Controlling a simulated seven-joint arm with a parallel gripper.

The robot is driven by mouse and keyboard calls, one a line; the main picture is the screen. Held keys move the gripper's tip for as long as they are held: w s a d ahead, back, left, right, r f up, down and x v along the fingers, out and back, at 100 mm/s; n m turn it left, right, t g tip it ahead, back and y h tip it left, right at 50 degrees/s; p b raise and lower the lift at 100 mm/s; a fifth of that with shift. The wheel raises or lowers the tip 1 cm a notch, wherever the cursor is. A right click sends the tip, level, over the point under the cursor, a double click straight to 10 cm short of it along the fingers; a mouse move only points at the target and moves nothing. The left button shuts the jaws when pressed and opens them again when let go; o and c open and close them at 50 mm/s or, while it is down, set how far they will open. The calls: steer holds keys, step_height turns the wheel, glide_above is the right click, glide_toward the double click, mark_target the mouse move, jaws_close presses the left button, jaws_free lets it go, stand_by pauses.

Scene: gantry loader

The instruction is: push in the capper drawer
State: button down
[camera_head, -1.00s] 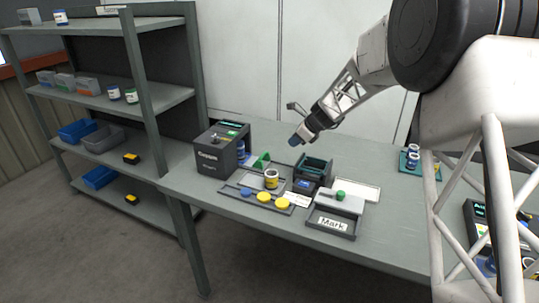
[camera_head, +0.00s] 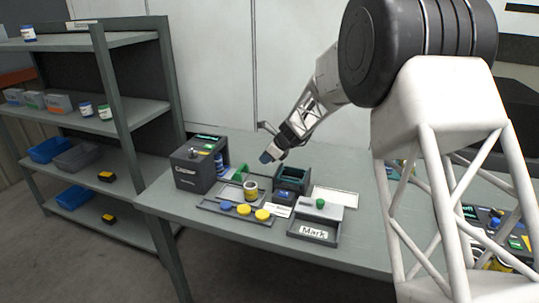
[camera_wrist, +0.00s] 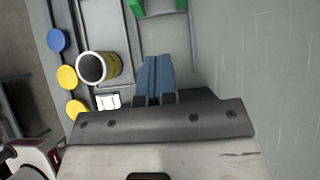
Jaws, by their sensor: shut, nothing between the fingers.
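The capper (camera_head: 195,172) is a dark box with "Capper" on its front, at the left end of the bench. Beside it, at its lower right, lies a flat grey tray (camera_head: 229,193); I cannot tell for sure whether this is its drawer. A jar with a yellow label (camera_head: 251,191) stands at the tray's right side, and shows open-topped in the wrist view (camera_wrist: 98,67). My gripper (camera_head: 266,157) is shut and empty, above the bench to the right of the capper. In the wrist view its blue fingertips (camera_wrist: 156,72) are together, right of the jar and apart from it.
A green bracket (camera_head: 239,171) stands between capper and gripper. A dark open-topped box (camera_head: 292,180) is just right of my gripper. Blue and yellow discs (camera_head: 245,210) lie along the front rail. A tray labelled "Mark" (camera_head: 313,233) is at the front right.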

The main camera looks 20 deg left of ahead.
steer(key=x, duration=0.4)
steer(key=a+r+x, duration=0.1)
steer(key=x, duration=0.2)
steer(key=shift+a+f, duration=0.1)
steer(key=shift+f, duration=0.05)
steer(key=shift+a+f, duration=0.2)
steer(key=shift+a, duration=0.75)
glide_toward(227, 169)
steer(key=shift+s+a+f, duration=0.25)
steer(key=shift+s+f, duration=0.15)
steer(key=shift+f, duration=0.3)
steer(key=shift+s+a+f, duration=0.3)
steer(key=shift+s+f, duration=0.1)
steer(key=shift+f, duration=0.3)
